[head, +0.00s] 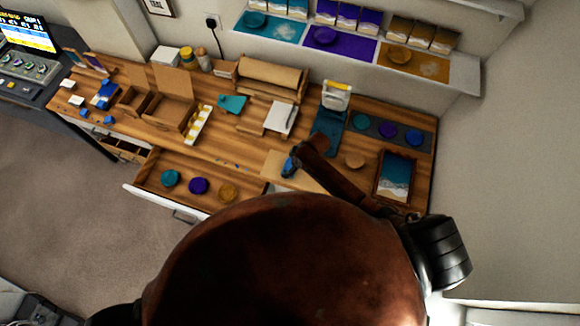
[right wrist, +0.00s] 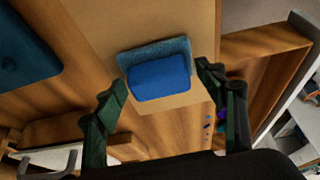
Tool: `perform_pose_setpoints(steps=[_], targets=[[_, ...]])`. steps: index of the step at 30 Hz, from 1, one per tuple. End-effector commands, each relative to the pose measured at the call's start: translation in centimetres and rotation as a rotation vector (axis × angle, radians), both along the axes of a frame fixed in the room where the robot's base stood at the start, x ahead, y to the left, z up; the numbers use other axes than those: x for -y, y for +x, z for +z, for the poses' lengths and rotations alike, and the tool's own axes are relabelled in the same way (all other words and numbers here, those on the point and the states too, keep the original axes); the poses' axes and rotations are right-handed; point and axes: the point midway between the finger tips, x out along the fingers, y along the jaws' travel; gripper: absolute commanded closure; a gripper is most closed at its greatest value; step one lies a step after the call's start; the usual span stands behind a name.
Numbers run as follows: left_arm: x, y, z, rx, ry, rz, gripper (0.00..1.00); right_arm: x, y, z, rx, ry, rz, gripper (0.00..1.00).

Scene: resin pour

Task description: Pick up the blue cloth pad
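The blue cloth pad (right wrist: 160,78) shows in the right wrist view as a bright blue block with a teal textured layer at its far edge. It lies on a tan board (right wrist: 125,20) on the wooden bench. My right gripper (right wrist: 161,80) is open, with one dark green finger to each side of the pad and visible gaps between. Nothing is held. In the head view, my right gripper (head: 292,162) is small and dark over the tan board; the pad is hard to tell apart from it there. My left gripper is not in view.
An open drawer (head: 150,190) at the bench front holds teal, purple and tan discs. A framed ocean picture (head: 394,175) lies to the right of my gripper, and a tan disc (head: 355,160) lies between. A teal mat (head: 327,130) lies behind.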

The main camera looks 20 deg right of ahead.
Motion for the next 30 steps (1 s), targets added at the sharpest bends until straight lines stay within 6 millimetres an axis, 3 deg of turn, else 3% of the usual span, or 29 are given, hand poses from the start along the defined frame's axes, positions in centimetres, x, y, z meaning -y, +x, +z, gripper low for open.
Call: perform_pose_setpoints(steps=[13, 23, 28, 30], targets=[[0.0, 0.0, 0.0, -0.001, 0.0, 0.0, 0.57, 0.0, 0.0, 0.0, 0.0, 0.0, 0.0, 0.67], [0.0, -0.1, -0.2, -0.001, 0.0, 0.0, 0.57, 0.0, 0.0, 0.7, 0.001, 0.0, 0.0, 0.68], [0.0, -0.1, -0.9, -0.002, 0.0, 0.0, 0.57, 0.0, 0.2, 3.2, 0.006, 0.001, 0.003, 0.68], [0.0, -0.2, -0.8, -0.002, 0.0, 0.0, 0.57, -0.7, -1.1, 4.6, 0.003, 0.003, 0.004, 0.68]])
